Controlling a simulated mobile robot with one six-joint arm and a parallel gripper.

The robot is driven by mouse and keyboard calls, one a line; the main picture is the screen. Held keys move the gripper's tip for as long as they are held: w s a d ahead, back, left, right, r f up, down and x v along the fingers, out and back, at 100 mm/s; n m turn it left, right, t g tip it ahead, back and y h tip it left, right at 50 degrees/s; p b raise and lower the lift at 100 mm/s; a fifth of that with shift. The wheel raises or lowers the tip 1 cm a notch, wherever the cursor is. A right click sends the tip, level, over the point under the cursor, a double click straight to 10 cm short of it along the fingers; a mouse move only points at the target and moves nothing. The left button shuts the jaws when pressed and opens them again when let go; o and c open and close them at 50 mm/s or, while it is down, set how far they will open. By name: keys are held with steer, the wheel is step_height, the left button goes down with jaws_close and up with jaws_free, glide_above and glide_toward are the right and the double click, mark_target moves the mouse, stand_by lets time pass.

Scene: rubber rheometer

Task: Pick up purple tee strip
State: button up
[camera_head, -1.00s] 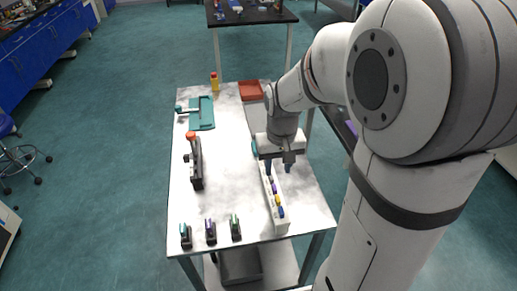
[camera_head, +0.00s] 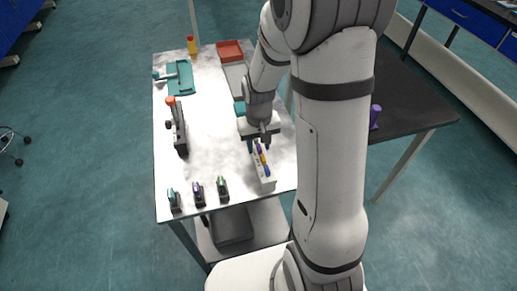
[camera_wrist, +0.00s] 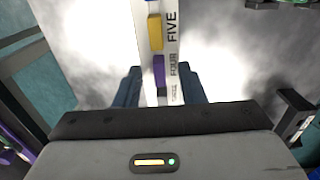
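The purple tee strip (camera_wrist: 158,70) sits in a white rack (camera_wrist: 141,30) by the label "FOUR" in the wrist view. A yellow strip (camera_wrist: 154,32) stands by "FIVE" beside it. In the head view the purple strip (camera_head: 259,148) shows small on the rack (camera_head: 266,184), close to my gripper. My gripper (camera_wrist: 160,86) is open. Its two blue fingertips lie on either side of the rack, with the purple strip's near end between them in the picture. I see no contact with the strip, and the height gap is hard to judge.
Small clamp-like items with teal (camera_head: 174,200), purple (camera_head: 198,194) and green (camera_head: 222,188) parts stand along the table's front edge. A dark device with an orange knob (camera_head: 171,101) stands left. A red tray (camera_head: 230,50) and yellow bottle (camera_head: 191,45) are at the back. The table's middle is clear.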

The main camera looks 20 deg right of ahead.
mark_target(259, 146)
steer(key=shift+c, duration=0.5)
jaws_close()
steer(key=shift+r, duration=0.1)
step_height(259, 146, up, 10)
stand_by(0.3)
